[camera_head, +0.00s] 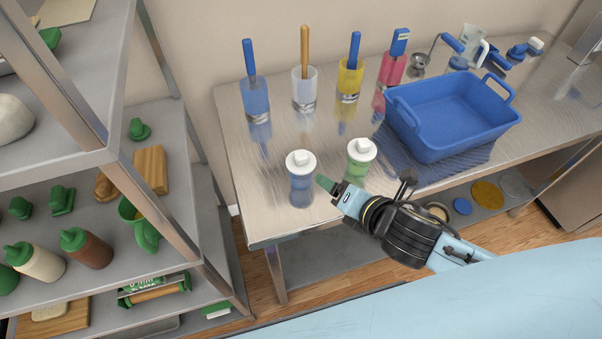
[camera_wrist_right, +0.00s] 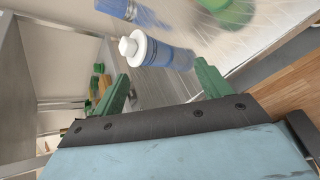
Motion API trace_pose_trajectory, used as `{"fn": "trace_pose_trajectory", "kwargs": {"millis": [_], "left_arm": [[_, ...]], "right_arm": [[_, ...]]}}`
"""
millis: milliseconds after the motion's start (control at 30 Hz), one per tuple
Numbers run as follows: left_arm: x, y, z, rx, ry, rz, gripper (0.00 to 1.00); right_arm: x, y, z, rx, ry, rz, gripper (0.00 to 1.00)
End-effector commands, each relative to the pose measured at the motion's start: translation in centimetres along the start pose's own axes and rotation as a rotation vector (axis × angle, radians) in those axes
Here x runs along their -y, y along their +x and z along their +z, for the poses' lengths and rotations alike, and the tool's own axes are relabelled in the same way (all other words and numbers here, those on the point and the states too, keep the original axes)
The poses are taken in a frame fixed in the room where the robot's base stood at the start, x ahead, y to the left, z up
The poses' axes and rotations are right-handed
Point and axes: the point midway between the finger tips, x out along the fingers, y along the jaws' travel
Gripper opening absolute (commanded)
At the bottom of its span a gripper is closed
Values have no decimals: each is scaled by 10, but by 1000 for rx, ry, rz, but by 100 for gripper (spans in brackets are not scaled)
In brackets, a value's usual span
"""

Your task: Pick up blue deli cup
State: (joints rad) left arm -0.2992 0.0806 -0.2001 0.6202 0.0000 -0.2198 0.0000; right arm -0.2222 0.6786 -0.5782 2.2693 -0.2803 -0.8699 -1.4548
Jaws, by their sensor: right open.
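The blue deli cup (camera_head: 301,184) with a white lid stands upright near the front left of the steel table. In the right wrist view the cup (camera_wrist_right: 168,55) lies just beyond the fingertips, roughly between the two green fingers. My right gripper (camera_head: 327,185) is beside the cup on its right. The gripper (camera_wrist_right: 162,84) is open, and nothing is held in it. The gap between fingers and cup is hard to judge. My left gripper is not in view.
A green cup (camera_head: 359,161) with a white lid stands close on the right, behind my right arm. A large blue basin (camera_head: 455,118) stands further right. Several tool holders line the table's back. A shelving unit (camera_head: 185,240) borders the left; table left of the cup is clear.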

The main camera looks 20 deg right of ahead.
Motion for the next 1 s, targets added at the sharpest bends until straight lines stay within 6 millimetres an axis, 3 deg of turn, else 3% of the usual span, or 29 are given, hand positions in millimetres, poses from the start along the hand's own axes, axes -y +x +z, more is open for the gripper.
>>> {"fn": "trace_pose_trajectory", "kwargs": {"millis": [100, 200, 333, 467, 800, 1000], "left_arm": [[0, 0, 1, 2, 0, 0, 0], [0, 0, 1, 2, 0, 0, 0], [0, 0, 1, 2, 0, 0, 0], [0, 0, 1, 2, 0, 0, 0], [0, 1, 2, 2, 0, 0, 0], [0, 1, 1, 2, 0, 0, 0]], "right_arm": [[-3, 7, 3, 5, -430, 101, 76], [-3, 8, 3, 13, -690, 163, 76], [-2, 9, 2, 21, -887, 208, 76], [-3, 19, 1, 27, -950, 224, 76], [-15, 78, -5, 25, -949, 223, 76], [-17, 91, -6, 24, -948, 223, 76]]}}
